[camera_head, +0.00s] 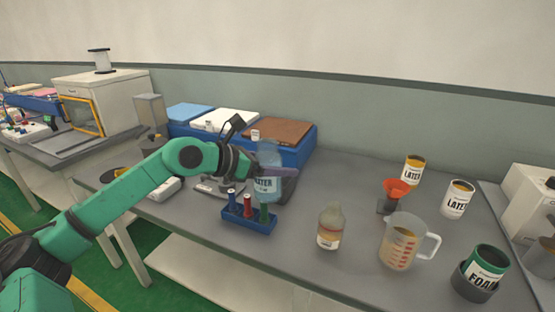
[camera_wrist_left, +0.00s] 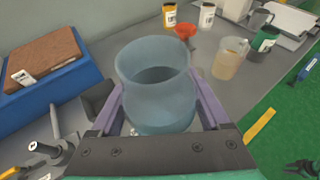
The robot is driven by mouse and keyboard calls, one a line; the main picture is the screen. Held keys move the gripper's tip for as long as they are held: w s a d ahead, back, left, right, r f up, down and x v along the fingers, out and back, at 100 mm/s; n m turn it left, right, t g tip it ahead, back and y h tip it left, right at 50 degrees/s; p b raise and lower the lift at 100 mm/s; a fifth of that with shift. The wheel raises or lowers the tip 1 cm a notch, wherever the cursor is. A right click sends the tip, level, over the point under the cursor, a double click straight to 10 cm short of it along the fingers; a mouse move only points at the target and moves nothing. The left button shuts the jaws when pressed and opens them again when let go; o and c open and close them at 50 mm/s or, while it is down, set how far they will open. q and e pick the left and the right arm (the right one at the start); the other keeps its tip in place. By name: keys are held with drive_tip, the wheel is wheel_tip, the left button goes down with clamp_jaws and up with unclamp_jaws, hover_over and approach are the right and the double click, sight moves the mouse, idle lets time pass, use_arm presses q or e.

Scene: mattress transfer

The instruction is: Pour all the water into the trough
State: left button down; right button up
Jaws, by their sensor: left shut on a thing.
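A clear bluish jar labelled WATER (camera_head: 267,183) stands upright in the head view, above the middle of the grey table. Its wide open mouth faces up in the left wrist view (camera_wrist_left: 155,85). My left gripper (camera_head: 284,171) is shut around the jar, with a purple finger on each side (camera_wrist_left: 160,110). Whether the jar touches the table is unclear, and its water level cannot be made out. I cannot tell which object is the trough; a dark grey block-like thing (camera_wrist_left: 97,100) is partly hidden beside the jar. My right gripper is not clearly seen.
A blue rack with tubes (camera_head: 249,224) stands in front of the jar. A bottle (camera_head: 330,229), a measuring jug (camera_head: 397,243), an orange funnel (camera_head: 397,188) and several cans stand to the right. Blue bins (camera_head: 297,151) with sheets are behind. Bare table lies between jar and funnel.

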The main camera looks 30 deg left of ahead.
use_arm(q)
drive_tip(key=shift+s+d+f, duration=0.25)
drive_tip(key=shift+s+f, duration=0.25)
drive_tip(key=shift+f, duration=0.1)
drive_tip(key=s+d+f+n+y, duration=0.2)
drive_tip(key=s+f, duration=0.3)
drive_tip(key=f, duration=0.3)
drive_tip(key=s+d+f+n+t+y, duration=0.1)
drive_tip(key=s+d+f+n+y, duration=0.1)
drive_tip(key=s+f, duration=0.3)
drive_tip(key=s+d+f+n+y, duration=0.2)
drive_tip(key=s+f, duration=0.3)
drive_tip(key=f, duration=0.8)
drive_tip(key=shift+d+t+y, duration=0.3)
drive_tip(key=shift+d+t, duration=0.1)
drive_tip(key=shift+d, duration=0.5)
drive_tip(key=shift+s+a, duration=0.1)
